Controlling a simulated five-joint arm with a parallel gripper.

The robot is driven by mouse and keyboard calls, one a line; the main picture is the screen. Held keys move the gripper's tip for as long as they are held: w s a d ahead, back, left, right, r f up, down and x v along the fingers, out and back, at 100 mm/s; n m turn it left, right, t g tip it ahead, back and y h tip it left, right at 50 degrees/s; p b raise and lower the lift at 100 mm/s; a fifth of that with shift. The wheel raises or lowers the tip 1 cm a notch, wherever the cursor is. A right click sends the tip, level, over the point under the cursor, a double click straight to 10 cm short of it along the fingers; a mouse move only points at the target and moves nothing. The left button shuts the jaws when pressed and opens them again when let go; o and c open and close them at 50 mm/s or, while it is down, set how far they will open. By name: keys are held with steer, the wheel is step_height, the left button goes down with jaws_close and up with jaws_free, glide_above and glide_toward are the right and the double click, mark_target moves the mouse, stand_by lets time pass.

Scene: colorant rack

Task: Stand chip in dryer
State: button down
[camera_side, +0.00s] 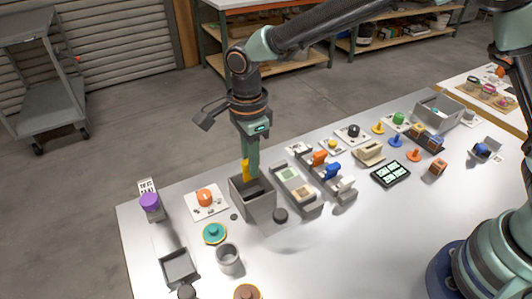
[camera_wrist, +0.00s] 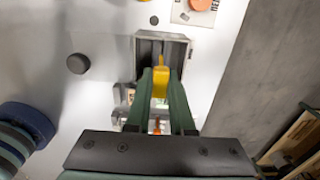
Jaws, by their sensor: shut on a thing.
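My gripper (camera_side: 249,165) points down and is shut on a yellow chip (camera_side: 246,171). The chip is held upright, its lower part reaching into the opening of a grey open-topped box (camera_side: 261,212), which appears to be the dryer. In the wrist view the chip (camera_wrist: 160,82) shows between the two green fingers of my gripper (camera_wrist: 160,76). The box (camera_wrist: 138,48) lies just beyond and below the fingertips there. The box's inner floor is partly hidden, and I cannot tell whether the chip touches anything inside.
A white card with an orange knob (camera_side: 205,198) lies left of the box. A slotted grey holder (camera_side: 297,189) stands beyond that. A grey cup (camera_side: 228,259) and teal disc (camera_side: 214,233) are nearer the front.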

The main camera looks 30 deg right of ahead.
steer(key=shift+f, duration=2.3)
steer(key=shift+f, duration=1.3)
stand_by(0.3)
steer(key=shift+c, duration=1.9)
jaws_free()
steer(key=shift+r, duration=3.5)
steer(key=shift+d, duration=0.1)
